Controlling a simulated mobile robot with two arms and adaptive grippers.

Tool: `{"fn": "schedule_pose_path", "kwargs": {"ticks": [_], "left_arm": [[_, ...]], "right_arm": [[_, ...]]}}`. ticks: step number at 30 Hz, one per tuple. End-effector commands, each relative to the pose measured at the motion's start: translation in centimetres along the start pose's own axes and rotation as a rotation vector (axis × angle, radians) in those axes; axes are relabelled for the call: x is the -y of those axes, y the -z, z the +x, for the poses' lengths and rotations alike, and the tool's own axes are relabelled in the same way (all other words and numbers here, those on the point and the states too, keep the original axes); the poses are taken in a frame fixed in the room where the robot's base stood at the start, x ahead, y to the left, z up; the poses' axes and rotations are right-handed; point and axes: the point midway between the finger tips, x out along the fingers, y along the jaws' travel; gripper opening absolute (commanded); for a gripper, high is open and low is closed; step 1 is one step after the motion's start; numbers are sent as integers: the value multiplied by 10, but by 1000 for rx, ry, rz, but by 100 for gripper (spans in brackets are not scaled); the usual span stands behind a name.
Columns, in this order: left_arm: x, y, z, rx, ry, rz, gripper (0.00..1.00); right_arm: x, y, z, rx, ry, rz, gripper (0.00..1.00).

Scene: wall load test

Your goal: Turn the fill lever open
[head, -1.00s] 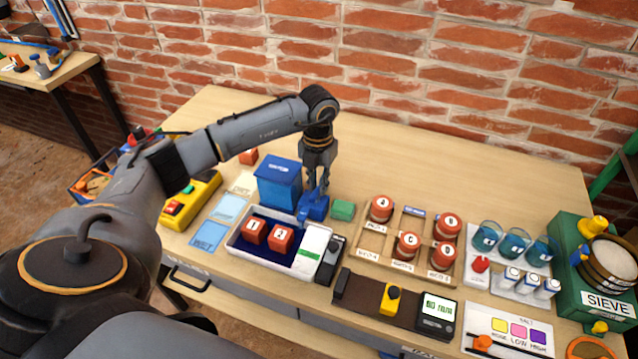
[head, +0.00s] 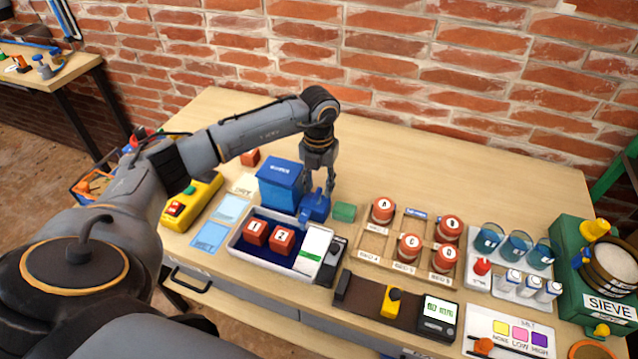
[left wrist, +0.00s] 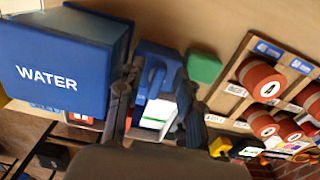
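The blue water tank (head: 281,184) stands behind the white tray; in the left wrist view its face (left wrist: 48,78) reads WATER. A blue valve block with a lever (head: 315,207) sits just right of the tank. The blue lever also shows between my fingers in the left wrist view (left wrist: 153,78). My left gripper (head: 320,190) points down over the valve, its two fingers apart on either side of the lever. I cannot tell whether a finger touches it. My right gripper is out of view.
A white tray (head: 237,242) with red cubes 1 and 2 lies in front of the tank. A green block (head: 344,212) sits right of the valve. A wooden rack (head: 376,244) with several red-capped jars stands further right. The table behind is clear.

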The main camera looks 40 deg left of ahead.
Motion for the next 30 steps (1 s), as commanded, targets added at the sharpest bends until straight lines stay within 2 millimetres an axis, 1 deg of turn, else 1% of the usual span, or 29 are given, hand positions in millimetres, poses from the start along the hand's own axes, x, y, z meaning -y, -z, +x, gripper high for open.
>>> {"fn": "schedule_pose_path", "kwargs": {"ticks": [5,8,11,18,21,25,30], "left_arm": [[0,0,0,-1,0,2,36],[0,0,-7,0,0,1,36],[0,0,-21,2,1,1,36],[0,-1,-73,4,1,1,36],[0,-1,-92,2,1,0,36],[0,0,-109,1,0,0,36],[0,0,-119,-1,0,1,36]], "right_arm": [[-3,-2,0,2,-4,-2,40],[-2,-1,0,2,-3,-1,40],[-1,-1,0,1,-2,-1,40],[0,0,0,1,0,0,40],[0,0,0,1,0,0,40],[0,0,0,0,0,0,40],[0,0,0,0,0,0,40]]}}
